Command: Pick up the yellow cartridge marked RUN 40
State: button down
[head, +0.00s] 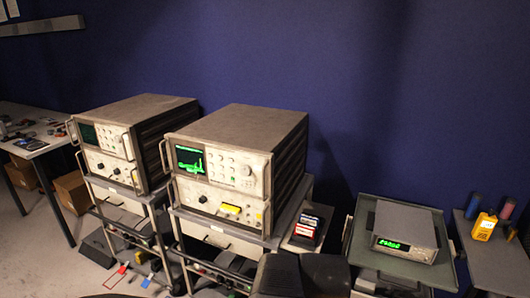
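A small yellow item (230,209) sits at the front panel of the lower unit in the nearer instrument stack. It looks like a cartridge partly in a slot, but any marking is too small to read. A small holder to the right of that stack carries several cartridges (305,228) with red, white and dark parts; their labels cannot be read. No gripper fingers can be made out. Dark rounded shapes at the bottom centre look like parts of my own body.
The nearer instrument stack (240,140) and a second stack (135,125) stand on carts. A grey box with a green display (405,232) is on a tray at right. A yellow handheld meter (484,227) stands on the far-right shelf. Cables hang below the carts.

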aim_at(227, 208)
jog(key=i+u, duration=0.15)
jog(key=u, duration=0.2)
jog(key=i+u, duration=0.2)
jog(key=u, duration=0.15)
jog(key=i+u, duration=0.15)
jog(key=u, duration=0.2)
